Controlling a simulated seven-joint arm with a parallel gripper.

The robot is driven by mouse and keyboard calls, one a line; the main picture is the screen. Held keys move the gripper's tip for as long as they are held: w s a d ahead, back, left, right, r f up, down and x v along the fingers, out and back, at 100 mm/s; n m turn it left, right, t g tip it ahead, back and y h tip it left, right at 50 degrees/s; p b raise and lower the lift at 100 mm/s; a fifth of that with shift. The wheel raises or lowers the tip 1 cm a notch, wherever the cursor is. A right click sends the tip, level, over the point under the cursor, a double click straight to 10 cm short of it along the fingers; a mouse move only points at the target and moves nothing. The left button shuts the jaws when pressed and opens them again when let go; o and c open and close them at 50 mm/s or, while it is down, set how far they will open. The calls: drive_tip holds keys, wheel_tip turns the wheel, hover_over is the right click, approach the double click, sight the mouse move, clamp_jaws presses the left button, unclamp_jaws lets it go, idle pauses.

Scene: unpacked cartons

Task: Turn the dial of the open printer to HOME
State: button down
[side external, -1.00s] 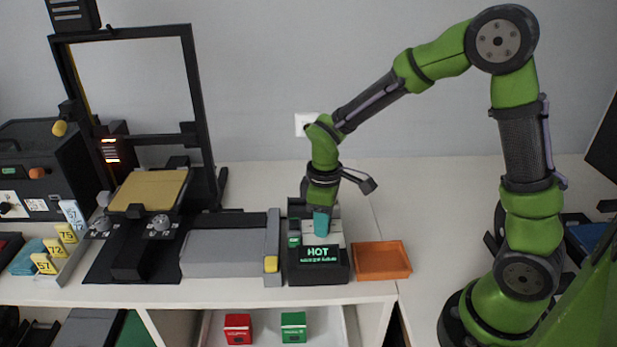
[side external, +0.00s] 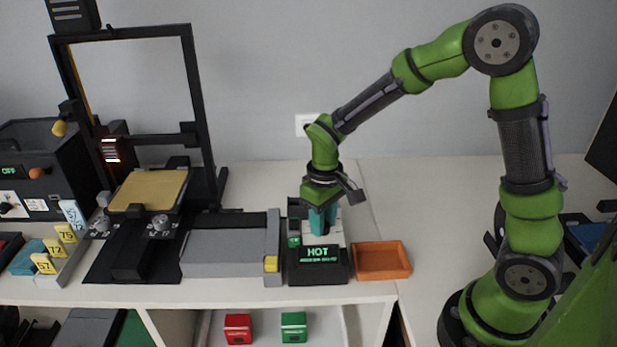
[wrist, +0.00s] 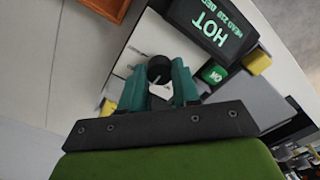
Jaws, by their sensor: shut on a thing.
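The open printer (side external: 190,90) is a black frame with a tan bed (side external: 150,190) at the left of the side view. Its control box (side external: 318,272) stands to the right, with a lit green display reading HOT (side external: 318,252); the display shows upside down in the wrist view (wrist: 208,25). A black dial (wrist: 159,68) with a pale pointer sits on the box's light panel. My gripper (side external: 321,222) points down over this panel. Its teal fingers (wrist: 158,76) are shut on the dial, one on each side. The fingers hide any markings close to the dial, and I cannot read its setting.
An orange tray (side external: 382,262) lies right of the control box. A grey unit with a yellow button (side external: 271,264) stands close on the left. Red (side external: 238,328) and green (side external: 293,327) boxes sit on the shelf below. The counter behind the control box is mostly clear.

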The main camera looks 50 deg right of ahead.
drive_tip(key=shift+r, duration=0.1)
drive_tip(key=c, duration=0.8)
unclamp_jaws()
wheel_tip(320, 180, up, 17)
drive_tip(key=shift+f, duration=0.1)
drive_tip(key=s+m+t, duration=0.1)
drive_tip(key=s+t, duration=0.1)
drive_tip(key=s, duration=0.2)
drive_tip(key=s+m+t+y, duration=0.1)
drive_tip(key=s+t, duration=0.1)
drive_tip(key=s, duration=0.2)
drive_tip(key=s+m+t+y, duration=0.1)
drive_tip(key=s+m+t, duration=0.1)
drive_tip(key=s+t, duration=0.1)
drive_tip(key=shift+s+a+r, duration=0.1)
drive_tip(key=shift+s+a, duration=0.05)
drive_tip(key=shift+s, duration=0.3)
drive_tip(key=shift+s+a+r, duration=0.1)
drive_tip(key=shift+s, duration=0.35)
